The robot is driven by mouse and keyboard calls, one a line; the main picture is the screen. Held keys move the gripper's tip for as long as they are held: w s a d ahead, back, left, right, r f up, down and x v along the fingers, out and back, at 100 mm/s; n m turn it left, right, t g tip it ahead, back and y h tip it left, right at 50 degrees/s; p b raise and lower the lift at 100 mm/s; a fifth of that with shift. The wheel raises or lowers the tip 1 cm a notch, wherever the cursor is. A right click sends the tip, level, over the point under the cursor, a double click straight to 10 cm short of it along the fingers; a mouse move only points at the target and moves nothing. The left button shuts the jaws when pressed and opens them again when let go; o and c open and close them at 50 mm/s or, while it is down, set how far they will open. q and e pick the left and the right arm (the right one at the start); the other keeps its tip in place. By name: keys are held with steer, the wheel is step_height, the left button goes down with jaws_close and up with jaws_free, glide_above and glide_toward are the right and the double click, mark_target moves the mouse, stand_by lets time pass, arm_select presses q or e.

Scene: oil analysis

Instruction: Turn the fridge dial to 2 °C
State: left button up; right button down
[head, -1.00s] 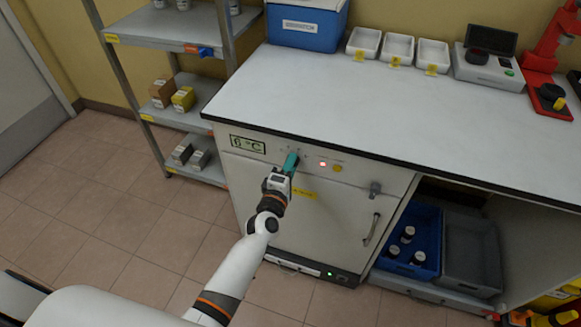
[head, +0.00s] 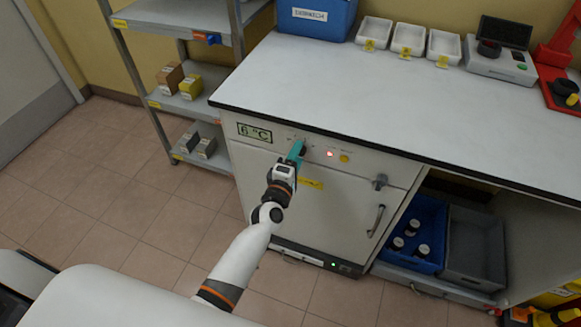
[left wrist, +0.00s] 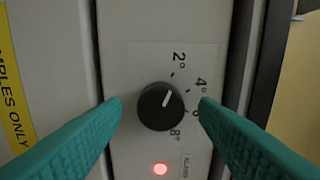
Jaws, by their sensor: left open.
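The fridge (head: 300,215) stands under the counter, and its display (head: 254,132) reads 6 °C. The dial is a black round knob (left wrist: 160,106) with a white pointer line, seen in the left wrist view. The pointer slants up and slightly right, towards the 2° and 4° marks. The 6° label is partly covered by a finger. My left gripper (head: 297,150) is at the fridge's top panel; in the left wrist view its teal fingers (left wrist: 160,108) are open, one on each side of the knob, with visible gaps. My right gripper is out of view.
A red light (left wrist: 160,169) glows below the dial in the wrist view. The fridge has a latch (head: 380,181) and a door handle (head: 375,221). The counter (head: 330,85) overhangs close above the gripper. A metal shelf (head: 185,103) stands left; floor is clear in front.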

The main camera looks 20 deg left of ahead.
arm_select(q)
steer(key=s, duration=1.1)
steer(key=shift+s+a, duration=0.2)
steer(key=shift+s, duration=0.1)
